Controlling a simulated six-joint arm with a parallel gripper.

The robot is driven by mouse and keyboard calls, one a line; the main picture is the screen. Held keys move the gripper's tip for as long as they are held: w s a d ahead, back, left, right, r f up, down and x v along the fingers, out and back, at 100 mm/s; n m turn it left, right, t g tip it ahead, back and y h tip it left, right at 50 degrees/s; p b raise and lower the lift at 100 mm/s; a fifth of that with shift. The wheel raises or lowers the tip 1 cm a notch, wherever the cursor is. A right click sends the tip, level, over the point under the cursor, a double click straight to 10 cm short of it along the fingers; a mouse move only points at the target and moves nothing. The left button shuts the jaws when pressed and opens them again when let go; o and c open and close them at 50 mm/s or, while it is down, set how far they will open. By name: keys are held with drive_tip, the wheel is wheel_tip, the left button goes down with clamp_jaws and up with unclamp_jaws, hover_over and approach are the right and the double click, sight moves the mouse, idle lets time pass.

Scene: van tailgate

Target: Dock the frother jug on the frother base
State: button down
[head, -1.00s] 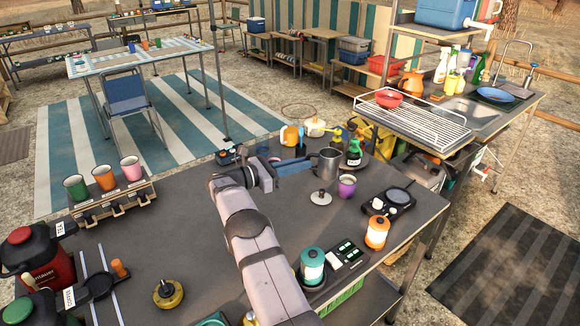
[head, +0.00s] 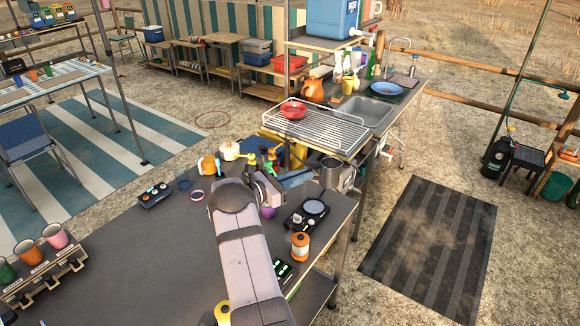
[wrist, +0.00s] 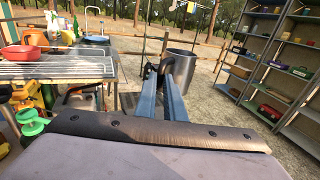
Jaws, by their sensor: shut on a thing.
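The frother jug (head: 331,174) is a grey metal cup. My gripper (head: 304,177) has its blue fingers shut on the jug's handle side and holds it up, roughly upright. In the wrist view the jug (wrist: 180,68) is beyond the fingertips (wrist: 165,84), its dark handle between them. A black unit with a round grey plate (head: 313,208), which looks like the frother base, sits on the dark table below the jug in the head view. Its plate is bare. The jug's height above the table is hard to tell.
An orange-and-white lantern (head: 300,246) stands in front of the black unit. A wire rack (head: 318,128) with a red bowl (head: 293,110) is on the counter behind.

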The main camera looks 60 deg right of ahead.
wheel_tip(320, 180, down, 7)
drive_tip(key=w+a+n+t+h, duration=0.1)
drive_tip(key=w+n+t, duration=0.1)
drive_tip(key=t, duration=0.3)
drive_tip(key=shift+w+a+n, duration=0.25)
drive_tip(key=shift+w+n, duration=0.15)
drive_tip(key=shift+n, duration=0.3)
drive_tip(key=shift+f, duration=0.1)
drive_tip(key=shift+f+b, duration=1.9)
drive_tip(key=shift+f, duration=0.75)
drive_tip(key=shift+b, duration=0.45)
drive_tip(key=shift+f+b, duration=0.6)
drive_tip(key=shift+f, duration=0.05)
